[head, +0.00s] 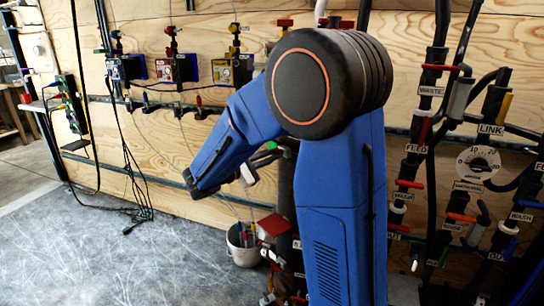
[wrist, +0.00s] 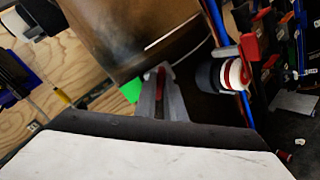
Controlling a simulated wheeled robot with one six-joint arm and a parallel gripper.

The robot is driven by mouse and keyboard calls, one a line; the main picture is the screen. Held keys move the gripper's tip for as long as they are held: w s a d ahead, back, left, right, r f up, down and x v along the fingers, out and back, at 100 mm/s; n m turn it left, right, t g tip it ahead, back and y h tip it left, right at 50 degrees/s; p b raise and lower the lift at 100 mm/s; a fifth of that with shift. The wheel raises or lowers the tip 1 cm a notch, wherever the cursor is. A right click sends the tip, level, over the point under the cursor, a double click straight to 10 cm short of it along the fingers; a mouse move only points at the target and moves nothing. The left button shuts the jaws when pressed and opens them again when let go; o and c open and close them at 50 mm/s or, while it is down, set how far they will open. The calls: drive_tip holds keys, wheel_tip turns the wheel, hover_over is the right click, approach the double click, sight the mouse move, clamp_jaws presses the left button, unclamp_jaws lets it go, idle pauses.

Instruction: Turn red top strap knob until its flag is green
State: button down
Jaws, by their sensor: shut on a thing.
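In the wrist view my gripper (wrist: 161,90) is shut on a narrow red knob (wrist: 161,77), which shows between the two grey fingers. The knob sits by the lower edge of a large brown cylinder (wrist: 135,35). A bright green flag (wrist: 131,90) shows just left of the fingers, partly hidden by them. In the head view my blue arm blocks most of the area where the gripper works, so the knob cannot be made out there.
A red-and-white round fitting (wrist: 235,73) is close on the right in the wrist view. In the head view, labelled pipes and valves with a dial (head: 478,163) crowd the right wall. A bucket (head: 243,245) stands below my arm. Open floor (head: 130,265) lies at left.

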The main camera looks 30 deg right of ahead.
drive_tip(key=shift+m, duration=0.6)
drive_tip(key=c, duration=1.8)
unclamp_jaws()
drive_tip(key=shift+c, duration=0.2)
drive_tip(key=shift+a, duration=0.15)
drive_tip(key=s+a, duration=0.2)
drive_tip(key=a, duration=1.5)
drive_tip(key=shift+s, duration=0.25)
